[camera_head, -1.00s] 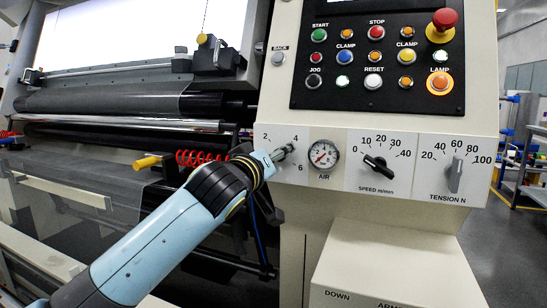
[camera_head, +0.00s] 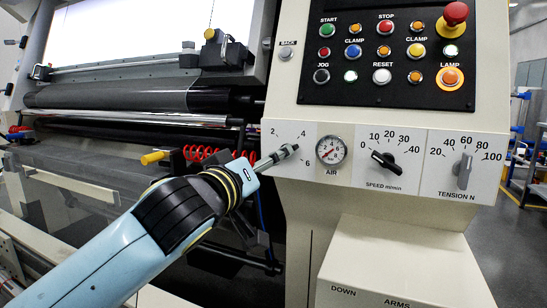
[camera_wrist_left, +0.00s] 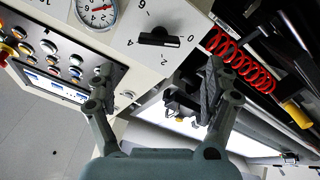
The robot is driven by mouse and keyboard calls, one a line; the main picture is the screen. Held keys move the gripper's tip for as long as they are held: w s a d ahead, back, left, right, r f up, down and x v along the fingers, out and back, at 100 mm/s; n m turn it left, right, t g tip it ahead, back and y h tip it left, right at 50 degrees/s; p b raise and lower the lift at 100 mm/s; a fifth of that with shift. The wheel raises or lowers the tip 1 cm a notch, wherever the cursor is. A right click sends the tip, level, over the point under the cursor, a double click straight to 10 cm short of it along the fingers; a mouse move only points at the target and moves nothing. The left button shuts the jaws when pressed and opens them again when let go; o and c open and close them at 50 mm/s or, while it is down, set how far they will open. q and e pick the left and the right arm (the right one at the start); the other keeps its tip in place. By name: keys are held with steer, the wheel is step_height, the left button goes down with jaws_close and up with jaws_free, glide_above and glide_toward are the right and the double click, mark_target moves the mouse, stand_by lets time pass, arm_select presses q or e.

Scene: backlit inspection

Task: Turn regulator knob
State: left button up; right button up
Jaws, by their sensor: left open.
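The regulator knob (camera_wrist_left: 159,39), a black bar handle on a white dial plate marked 0, 2, 4 and 6, shows in the left wrist view. Its bar lies in line with the 0 mark. In the head view my left gripper covers it, and only the 2, 4 and 6 marks show around. My left gripper (camera_head: 284,154) is in front of this dial. In the wrist view its two fingers (camera_wrist_left: 158,80) are spread apart and empty, with the knob beyond the gap, apart from them. The AIR gauge (camera_head: 331,150) is right of the dial. My right gripper is not in view.
The speed knob (camera_head: 387,161) and tension knob (camera_head: 463,170) sit further right on the panel. Push buttons and a red emergency stop (camera_head: 455,13) are above. A red coiled hose (camera_head: 207,154) and a yellow-ended handle (camera_head: 155,157) are left of the dial.

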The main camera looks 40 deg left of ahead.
arm_select(q)
steer(key=v, duration=0.2)
steer(key=shift+s, duration=0.35)
